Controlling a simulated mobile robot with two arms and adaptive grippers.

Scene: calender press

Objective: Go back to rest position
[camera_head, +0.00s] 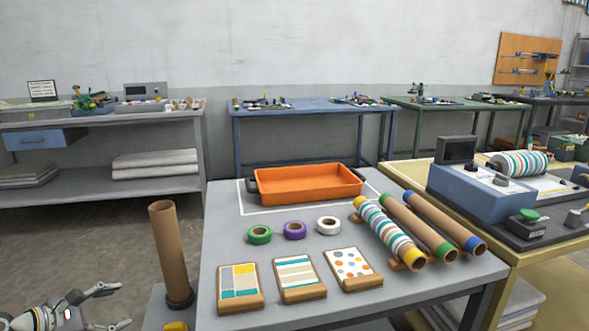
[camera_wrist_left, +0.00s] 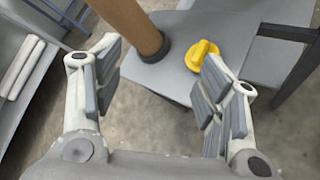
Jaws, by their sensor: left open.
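My left gripper (camera_head: 112,305) is at the lower left of the head view, low beside the grey table (camera_head: 221,214). Its two fingers are spread and nothing is between them. In the left wrist view the open left gripper (camera_wrist_left: 160,95) shows from behind. Beyond its fingers are a brown cardboard tube (camera_wrist_left: 132,22) standing in a dark base and a yellow knob (camera_wrist_left: 201,58), both on a small grey stand (camera_wrist_left: 165,75). The tube (camera_head: 166,250) also stands upright left of the table in the head view. My right gripper is in neither view.
On the table are an orange tray (camera_head: 306,184), tape rolls, several long rolls (camera_head: 415,226) and pattern cards (camera_head: 299,278). A blue press machine (camera_head: 482,190) stands on the right table. Workbenches line the wall. Bare floor (camera_head: 80,225) is open at the left.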

